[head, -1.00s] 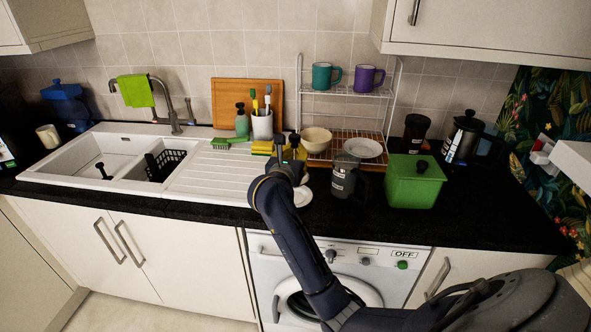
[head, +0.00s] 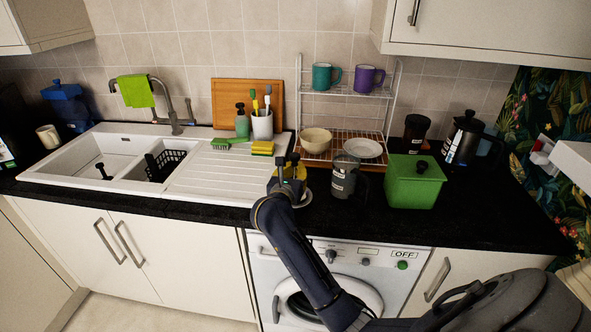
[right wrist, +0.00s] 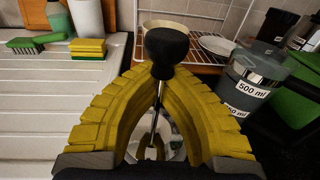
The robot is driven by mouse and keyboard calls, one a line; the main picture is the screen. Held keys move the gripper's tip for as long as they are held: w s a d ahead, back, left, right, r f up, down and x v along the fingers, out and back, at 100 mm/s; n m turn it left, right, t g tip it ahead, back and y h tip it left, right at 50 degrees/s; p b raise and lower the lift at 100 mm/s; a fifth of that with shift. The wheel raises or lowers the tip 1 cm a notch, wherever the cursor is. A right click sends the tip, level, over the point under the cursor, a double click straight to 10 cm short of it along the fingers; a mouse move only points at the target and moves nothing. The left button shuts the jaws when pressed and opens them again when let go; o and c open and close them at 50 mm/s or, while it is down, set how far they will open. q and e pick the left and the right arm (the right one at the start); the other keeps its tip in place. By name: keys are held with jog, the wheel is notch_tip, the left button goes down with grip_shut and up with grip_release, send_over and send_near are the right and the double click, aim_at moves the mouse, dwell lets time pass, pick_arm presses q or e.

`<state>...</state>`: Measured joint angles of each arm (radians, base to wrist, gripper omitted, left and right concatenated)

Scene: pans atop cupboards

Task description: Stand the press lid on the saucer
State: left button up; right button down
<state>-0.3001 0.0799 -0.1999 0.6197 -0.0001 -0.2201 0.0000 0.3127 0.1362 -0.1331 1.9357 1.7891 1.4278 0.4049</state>
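The press lid (right wrist: 166,48) shows in the right wrist view as a black knob on a thin metal rod. My right gripper (right wrist: 163,80) has its yellow fingers bent in on both sides of the rod, just under the knob, and looks shut on it. The lid's lower part is a pale, shiny shape low between the fingers, partly hidden. In the head view my right gripper (head: 288,170) is over the saucer (head: 305,200), a small white dish near the counter's front edge, mostly covered. I cannot tell whether lid and saucer touch. My left gripper is out of view.
A glass press jug (head: 344,178) and a green box (head: 414,182) stand to the right. A wire rack (head: 346,110) with a bowl and plate is behind. A sponge (head: 262,148) and brush (head: 228,144) lie by the drainer, which is clear in front.

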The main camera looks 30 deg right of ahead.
jog(key=shift+f, duration=0.6)
jog(key=c, duration=2.2)
grip_release()
jog(key=c, duration=1.6)
grip_release()
